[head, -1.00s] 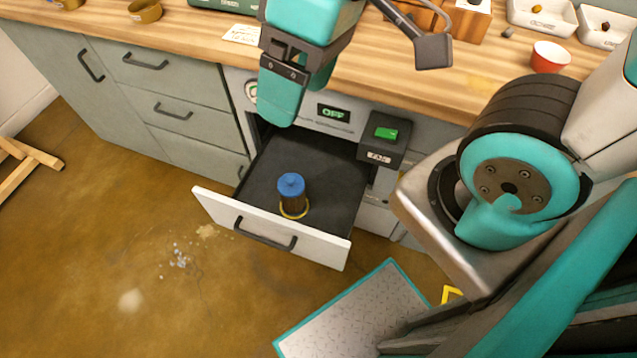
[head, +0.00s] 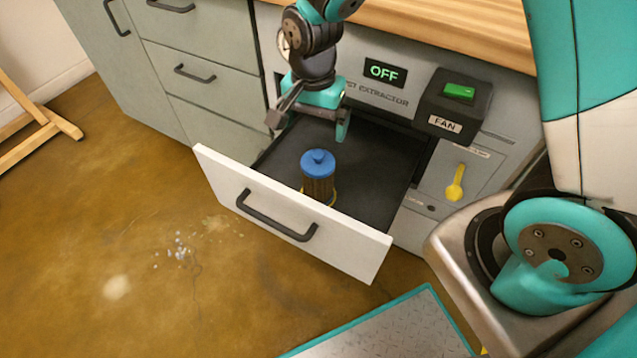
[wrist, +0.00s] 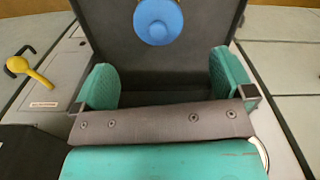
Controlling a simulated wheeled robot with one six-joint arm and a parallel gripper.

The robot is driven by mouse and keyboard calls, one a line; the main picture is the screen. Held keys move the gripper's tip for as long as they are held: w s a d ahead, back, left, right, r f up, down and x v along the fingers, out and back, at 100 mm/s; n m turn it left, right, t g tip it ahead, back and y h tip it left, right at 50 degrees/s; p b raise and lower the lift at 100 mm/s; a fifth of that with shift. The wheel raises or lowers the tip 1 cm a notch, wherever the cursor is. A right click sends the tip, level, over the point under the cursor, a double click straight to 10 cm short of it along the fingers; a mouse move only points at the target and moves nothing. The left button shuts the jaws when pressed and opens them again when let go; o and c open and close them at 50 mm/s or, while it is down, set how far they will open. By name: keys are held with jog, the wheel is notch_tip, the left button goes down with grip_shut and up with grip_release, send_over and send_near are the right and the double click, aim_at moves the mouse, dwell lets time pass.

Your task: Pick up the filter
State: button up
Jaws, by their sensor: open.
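The filter (head: 318,180) is a brown pleated cylinder with a blue knobbed cap. It stands upright in the open drawer (head: 290,225), near its front panel, inside a yellow ring. In the wrist view the blue cap of the filter (wrist: 158,21) shows at the top centre, beyond the fingertips. My gripper (head: 315,118) is over the back part of the drawer, behind the filter and apart from it. In the wrist view its two teal fingers (wrist: 160,85) are spread wide with nothing between them.
The extractor panel above the drawer has an OFF display (head: 385,73) and a fan box with a green switch (head: 459,92). A yellow lever (head: 455,183) is to the right of the drawer. Grey drawers (head: 205,85) stand at left. The drawer floor around the filter is clear.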

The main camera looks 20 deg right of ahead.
aim_at(315, 156)
notch_tip(315, 156, down, 8)
jog(key=shift+r+b, duration=0.1)
jog(key=shift+b, duration=0.85)
jog(key=f, duration=0.1)
jog(key=f+b, duration=0.1)
jog(key=f, duration=0.3)
jog(key=shift+d+f+b, duration=0.1)
jog(key=shift+d+b, duration=0.15)
jog(key=shift+b, duration=0.15)
jog(key=c, duration=1.2)
